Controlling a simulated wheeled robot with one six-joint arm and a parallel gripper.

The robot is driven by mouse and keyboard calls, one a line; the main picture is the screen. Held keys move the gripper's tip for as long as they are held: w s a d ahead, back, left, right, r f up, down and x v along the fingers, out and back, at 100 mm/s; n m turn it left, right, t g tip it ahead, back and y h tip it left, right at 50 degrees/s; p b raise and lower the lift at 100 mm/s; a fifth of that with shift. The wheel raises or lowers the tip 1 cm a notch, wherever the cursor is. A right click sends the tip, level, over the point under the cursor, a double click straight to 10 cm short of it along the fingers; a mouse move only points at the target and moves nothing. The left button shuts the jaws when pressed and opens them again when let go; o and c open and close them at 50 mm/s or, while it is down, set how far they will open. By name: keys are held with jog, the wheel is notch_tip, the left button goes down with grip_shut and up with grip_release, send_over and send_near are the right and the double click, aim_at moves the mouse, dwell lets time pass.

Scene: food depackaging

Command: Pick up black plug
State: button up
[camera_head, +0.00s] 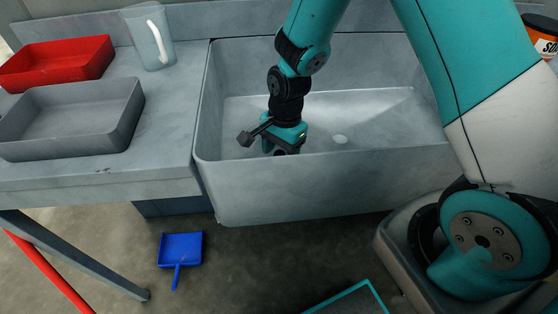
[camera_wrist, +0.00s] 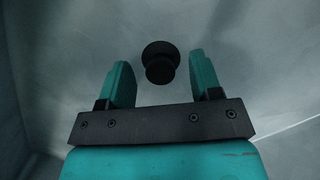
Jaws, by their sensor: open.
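The black plug (camera_wrist: 160,62) shows in the wrist view as a dark round piece with a narrower knob. It lies ahead of my gripper (camera_wrist: 162,78), roughly between the lines of its two teal fingers and nearer the right one. The fingers are apart and nothing is held. In the head view my gripper (camera_head: 282,148) is down inside the grey sink, behind its front wall, which hides the fingertips. The plug cannot be made out in the head view.
On the left counter are a red tray (camera_head: 60,62), a grey tray (camera_head: 70,118) and a clear jug (camera_head: 150,38). A blue dustpan (camera_head: 180,249) lies on the floor.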

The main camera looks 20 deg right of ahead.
jog(key=shift+a+f, duration=0.1)
jog(key=shift+f, duration=0.35)
jog(key=shift+c, duration=0.4)
jog(key=c, duration=0.9)
jog(key=shift+r, duration=0.1)
